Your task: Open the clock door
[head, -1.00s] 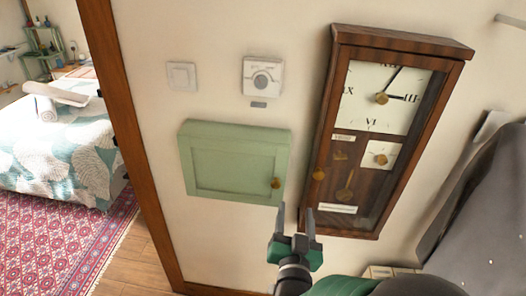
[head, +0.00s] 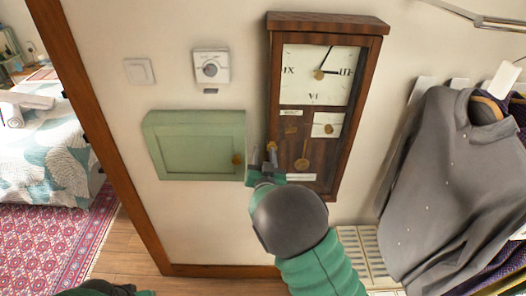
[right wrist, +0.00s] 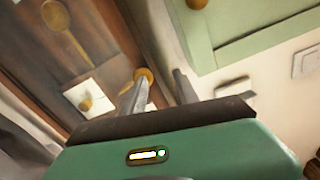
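The wall clock (head: 276,75) is a dark wooden case with a glazed front showing a white dial and a pendulum. Its door looks shut. A small brass knob (head: 272,146) sits low on the door's left edge; it also shows in the right wrist view (right wrist: 145,74). My right gripper (head: 262,160) is open in front of the knob. In the right wrist view, the knob is just beyond the tip of the left-hand finger, and the gap between the fingers (right wrist: 160,88) looks empty. I cannot tell whether finger and knob touch.
A green wall cabinet (head: 198,145) with its own brass knob (head: 237,159) hangs close left of the clock. A thermostat (head: 210,67) and a switch (head: 139,71) are above it. A grey shirt (head: 445,180) hangs at right. A doorway opens onto a bed at left.

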